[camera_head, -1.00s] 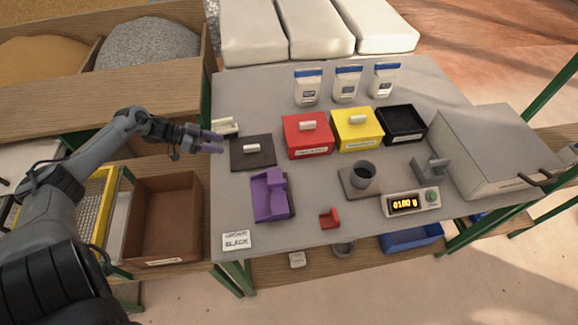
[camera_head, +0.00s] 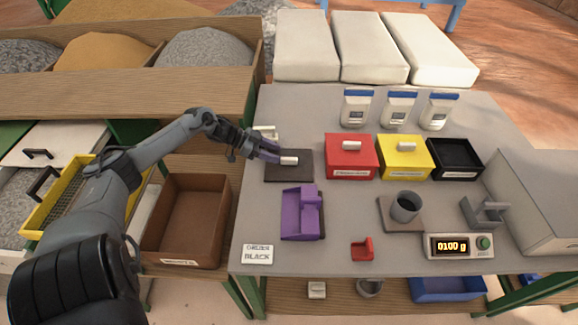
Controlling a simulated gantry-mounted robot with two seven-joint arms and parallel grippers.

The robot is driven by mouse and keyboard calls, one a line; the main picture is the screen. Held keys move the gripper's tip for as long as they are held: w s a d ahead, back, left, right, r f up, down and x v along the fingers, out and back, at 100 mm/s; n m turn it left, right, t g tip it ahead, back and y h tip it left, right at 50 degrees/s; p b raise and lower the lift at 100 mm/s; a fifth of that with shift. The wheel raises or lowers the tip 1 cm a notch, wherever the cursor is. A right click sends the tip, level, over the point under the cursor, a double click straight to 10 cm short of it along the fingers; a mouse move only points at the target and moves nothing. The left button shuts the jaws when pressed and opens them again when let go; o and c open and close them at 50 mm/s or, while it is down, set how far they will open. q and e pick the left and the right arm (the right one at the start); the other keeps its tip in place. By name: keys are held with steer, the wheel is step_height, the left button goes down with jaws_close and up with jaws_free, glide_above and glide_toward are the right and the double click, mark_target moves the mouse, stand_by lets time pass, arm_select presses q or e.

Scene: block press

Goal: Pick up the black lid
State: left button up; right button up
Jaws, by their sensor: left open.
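The black lid (camera_head: 300,173) lies flat on the grey table near its left edge, with a white handle (camera_head: 289,160) on top. My left gripper (camera_head: 278,154) is open, with its purple fingertips at the lid's upper left, right by the handle. I cannot tell whether the fingers touch the handle. The open black box (camera_head: 455,156) stands at the right of the row, without a lid. My right gripper is not in view.
A red box (camera_head: 350,170) and a yellow box (camera_head: 404,170) stand between the lid and the black box. A purple holder (camera_head: 297,222) is in front of the lid. A card reading "BLACK" (camera_head: 257,254) is at the front.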

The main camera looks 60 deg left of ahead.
mark_target(287, 158)
arm_select(q)
steer(key=b+x, duration=0.1)
steer(key=x, duration=0.2)
steer(key=shift+f, duration=0.35)
steer(key=shift+w+d+f+b, duration=0.2)
steer(key=shift+w+d+b, duration=0.15)
steer(key=shift+w, duration=0.15)
jaws_close()
